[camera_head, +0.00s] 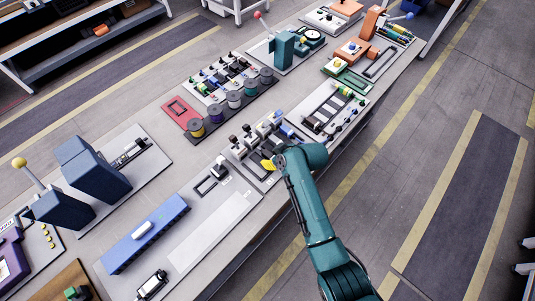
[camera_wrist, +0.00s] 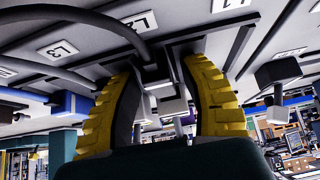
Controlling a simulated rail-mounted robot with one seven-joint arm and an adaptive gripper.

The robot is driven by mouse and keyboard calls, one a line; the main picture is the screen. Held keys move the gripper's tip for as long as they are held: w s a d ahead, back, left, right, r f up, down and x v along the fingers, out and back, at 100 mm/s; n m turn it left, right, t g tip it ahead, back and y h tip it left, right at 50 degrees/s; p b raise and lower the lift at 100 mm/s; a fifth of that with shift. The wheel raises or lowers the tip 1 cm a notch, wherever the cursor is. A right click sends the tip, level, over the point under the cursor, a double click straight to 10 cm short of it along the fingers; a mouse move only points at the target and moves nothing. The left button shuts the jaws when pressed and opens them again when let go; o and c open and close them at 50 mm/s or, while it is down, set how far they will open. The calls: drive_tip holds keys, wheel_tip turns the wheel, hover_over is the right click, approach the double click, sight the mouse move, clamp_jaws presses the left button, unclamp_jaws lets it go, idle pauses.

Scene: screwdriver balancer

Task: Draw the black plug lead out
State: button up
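In the wrist view, my gripper (camera_wrist: 160,72) shows two yellow ribbed fingers spread apart. A grey block (camera_wrist: 174,107) and a dark plug-like part (camera_wrist: 152,72) lie in the gap, but I see no clear grip on either. A black lead (camera_wrist: 112,26) curves down to that dark part from the labelled panel (camera_wrist: 85,42). In the head view, the yellow fingers of my gripper (camera_head: 268,163) are at the front edge of the panel with grey plug blocks (camera_head: 248,132). My teal wrist hides part of that panel, and which lead is the black one is too small to tell there.
Another lead (camera_wrist: 40,74) crosses the left of the wrist view. A dark-topped grey block (camera_wrist: 278,72) stands right of my fingers. In the head view, a grey plate with a small black part (camera_head: 213,183) lies left of my gripper, and spools (camera_head: 235,99) stand behind.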

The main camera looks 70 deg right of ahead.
drive_tip(key=shift+o, duration=0.3)
drive_tip(key=shift+w+d+r, duration=0.1)
drive_tip(key=shift+r, duration=0.1)
wheel_tip(320, 180, up, 7)
drive_tip(key=p, duration=0.7)
drive_tip(key=shift+r, duration=0.15)
